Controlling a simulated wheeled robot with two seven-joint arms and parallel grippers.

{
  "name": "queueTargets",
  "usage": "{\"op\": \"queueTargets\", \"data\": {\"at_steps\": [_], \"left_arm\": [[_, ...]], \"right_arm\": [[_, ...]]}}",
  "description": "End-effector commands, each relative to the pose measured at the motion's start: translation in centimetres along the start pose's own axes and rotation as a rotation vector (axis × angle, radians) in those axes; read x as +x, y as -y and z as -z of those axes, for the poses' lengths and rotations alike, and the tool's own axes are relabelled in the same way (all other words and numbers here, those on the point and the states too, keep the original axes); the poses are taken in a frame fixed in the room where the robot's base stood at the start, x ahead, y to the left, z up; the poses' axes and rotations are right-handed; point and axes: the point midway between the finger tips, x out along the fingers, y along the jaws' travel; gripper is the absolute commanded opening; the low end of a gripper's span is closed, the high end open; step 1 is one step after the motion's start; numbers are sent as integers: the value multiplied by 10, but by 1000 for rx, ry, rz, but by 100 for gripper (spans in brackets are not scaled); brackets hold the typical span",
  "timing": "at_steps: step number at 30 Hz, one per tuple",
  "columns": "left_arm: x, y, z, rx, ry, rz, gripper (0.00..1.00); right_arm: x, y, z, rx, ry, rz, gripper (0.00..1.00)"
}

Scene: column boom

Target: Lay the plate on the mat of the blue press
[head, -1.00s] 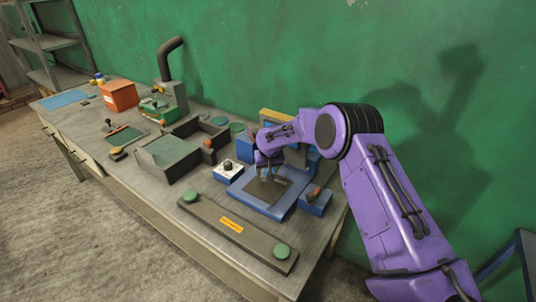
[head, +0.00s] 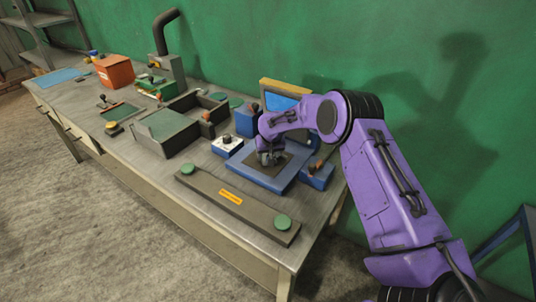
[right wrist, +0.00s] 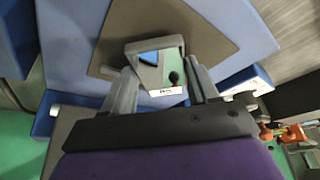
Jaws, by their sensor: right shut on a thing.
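The blue press (head: 258,183) stands on the bench, with a dark mat (head: 296,158) on its flat blue base. My right gripper (head: 270,158) is over the mat, pointing down. In the right wrist view its two fingers (right wrist: 163,82) are shut on a small grey plate (right wrist: 143,78) with a blue patch, a dark round spot and a white label. The brown mat (right wrist: 205,30) lies behind the plate there. I cannot tell whether the plate touches the mat. In the head view the gripper hides the plate. My left gripper is not in view.
A long dark bar with green discs (head: 238,205) lies in front. A grey tray (head: 165,130) and an orange box (head: 114,71) are farther left.

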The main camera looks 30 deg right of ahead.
Motion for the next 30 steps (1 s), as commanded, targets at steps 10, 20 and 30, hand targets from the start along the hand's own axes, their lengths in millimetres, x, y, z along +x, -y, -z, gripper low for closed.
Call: {"op": "queueTargets", "data": {"at_steps": [10, 20, 30], "left_arm": [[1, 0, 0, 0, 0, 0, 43], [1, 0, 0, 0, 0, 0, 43], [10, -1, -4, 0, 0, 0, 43]], "right_arm": [[0, 0, 1, 1, -3, 1, 0], [2, 0, 0, 1, -1, 0, 89], [-28, 0, -1, 0, -3, 1, 89]]}}
